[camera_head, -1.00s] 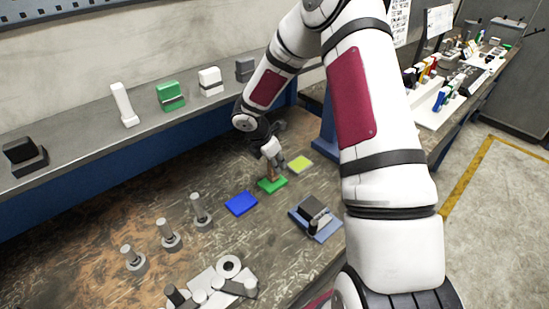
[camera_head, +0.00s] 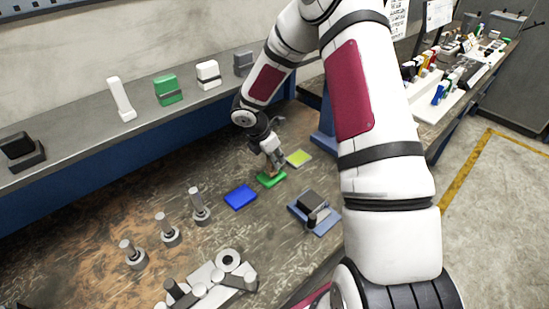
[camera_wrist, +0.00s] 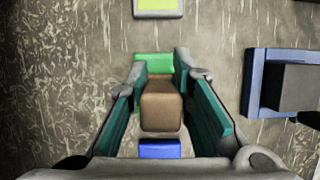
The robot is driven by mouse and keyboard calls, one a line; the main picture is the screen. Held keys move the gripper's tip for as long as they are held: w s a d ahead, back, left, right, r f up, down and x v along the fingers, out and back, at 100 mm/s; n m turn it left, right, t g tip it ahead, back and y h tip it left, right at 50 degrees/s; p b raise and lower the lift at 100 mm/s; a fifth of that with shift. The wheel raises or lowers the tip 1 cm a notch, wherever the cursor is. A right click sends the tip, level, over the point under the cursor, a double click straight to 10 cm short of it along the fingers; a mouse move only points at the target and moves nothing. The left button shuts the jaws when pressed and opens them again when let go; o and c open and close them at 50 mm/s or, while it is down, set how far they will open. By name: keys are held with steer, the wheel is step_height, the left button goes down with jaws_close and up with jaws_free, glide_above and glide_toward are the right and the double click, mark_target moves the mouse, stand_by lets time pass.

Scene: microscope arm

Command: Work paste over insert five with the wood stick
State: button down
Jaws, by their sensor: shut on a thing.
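My gripper (camera_head: 275,164) is shut on the brown wood stick, low over the bench. In the wrist view the stick (camera_wrist: 161,106) is a blocky brown piece between the two teal-padded fingers (camera_wrist: 160,82). Its far end points at the green plate (camera_head: 271,179), which also shows beyond it in the wrist view (camera_wrist: 153,65). I cannot tell whether the stick touches this plate. A blue plate (camera_head: 240,197) lies left of the green one, and a plate with a yellow-green top (camera_head: 299,158) lies behind it. No number marks show, so I cannot tell which is insert five.
A dark block on a blue-grey base (camera_head: 303,222) stands right of the plates. Several upright grey pegs (camera_head: 168,231) stand at left, with a grey-white linkage part (camera_head: 220,283) in front. A back shelf (camera_head: 70,145) holds several blocks.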

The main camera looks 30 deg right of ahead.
steer(key=shift+f, duration=0.55)
stand_by(1.3)
steer(key=shift+r+p, duration=0.75)
steer(key=shift+r, duration=2.8)
